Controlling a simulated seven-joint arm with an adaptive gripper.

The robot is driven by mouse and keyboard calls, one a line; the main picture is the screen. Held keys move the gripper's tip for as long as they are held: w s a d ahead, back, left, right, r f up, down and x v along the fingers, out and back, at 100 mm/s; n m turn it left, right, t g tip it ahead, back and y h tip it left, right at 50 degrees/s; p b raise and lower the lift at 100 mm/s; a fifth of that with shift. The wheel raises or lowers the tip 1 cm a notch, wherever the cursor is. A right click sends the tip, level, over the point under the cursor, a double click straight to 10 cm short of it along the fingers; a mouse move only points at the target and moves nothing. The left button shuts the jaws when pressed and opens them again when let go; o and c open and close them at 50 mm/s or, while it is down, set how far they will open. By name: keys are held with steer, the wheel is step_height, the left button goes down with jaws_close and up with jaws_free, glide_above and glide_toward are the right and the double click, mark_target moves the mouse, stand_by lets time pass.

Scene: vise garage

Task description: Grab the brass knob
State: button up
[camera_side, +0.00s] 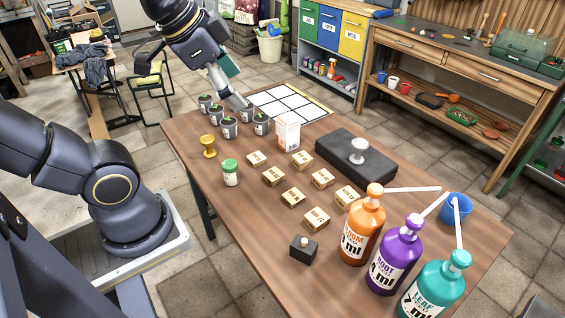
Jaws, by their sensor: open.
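A brass knob (208,147), shaped like a small goblet with a round top, stands upright on the wooden table (185,135) near its left edge. My gripper (242,104) is over the far left part of the table, above and beyond the knob and to its right. It is open and apart from the knob. Its fingertips are small and partly merge with the dark pots behind and below them. I cannot tell whether they touch a pot.
Several dark pots (229,128) crowd beneath my gripper. A green-lidded jar (230,173) stands in front of the knob. Several wooden blocks (292,197), a white carton (287,131), a black case (350,165), a black block (303,247) and pump bottles (361,230) occupy the rest.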

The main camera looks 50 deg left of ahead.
steer(key=w+a+m+g+y, duration=0.1)
steer(key=w+a+m+g, duration=0.1)
steer(key=w+a, duration=0.6)
steer(key=n+g+h, duration=0.1)
steer(key=n+g, duration=0.2)
steer(key=g, duration=0.1)
glide_above(207, 138)
step_height(207, 138, down, 19)
step_height(207, 138, down, 10)
steer(key=shift+s+d+r, duration=0.1)
steer(key=shift+s+r, duration=0.05)
steer(key=shift+r, duration=0.05)
steer(key=shift+f, duration=3.1)
steer(key=c, duration=1.4)
